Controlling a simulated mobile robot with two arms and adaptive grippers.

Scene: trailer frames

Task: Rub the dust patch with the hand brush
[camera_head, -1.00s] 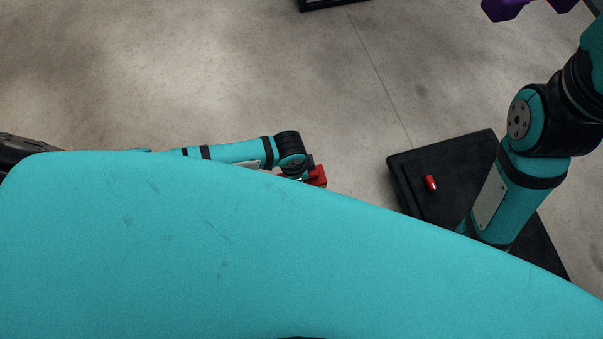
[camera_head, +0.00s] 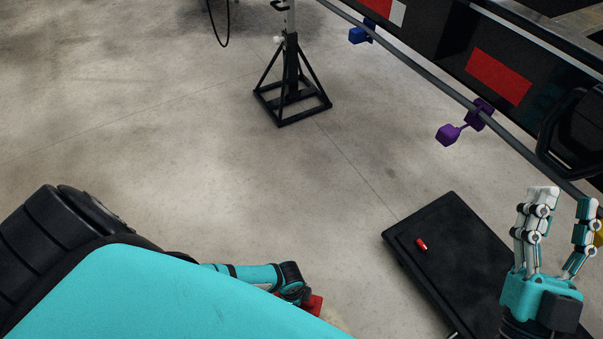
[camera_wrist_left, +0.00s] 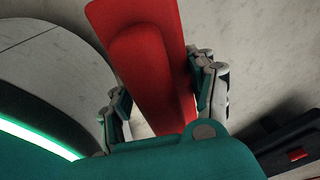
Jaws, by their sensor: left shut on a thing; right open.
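A red hand brush (camera_wrist_left: 150,60) fills the middle of the left wrist view. My left gripper (camera_wrist_left: 160,88) is shut on it, with a finger on each side. In the head view only a small red part of the brush (camera_head: 314,304) shows, low over the floor beside my left wrist. My own teal body hides much of the left arm there. The bristles are not clearly visible. My right gripper (camera_head: 566,207) is open and empty, fingers pointing up, at the right edge of the head view. I cannot make out the dust patch for certain.
A black slab (camera_head: 455,245) with a small red cylinder (camera_head: 421,244) on it lies on the floor at the right. A black stand (camera_head: 292,95) is farther off. Purple (camera_head: 465,124) and blue (camera_head: 362,33) pieces are by the trailer side (camera_head: 450,35). The middle floor is clear.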

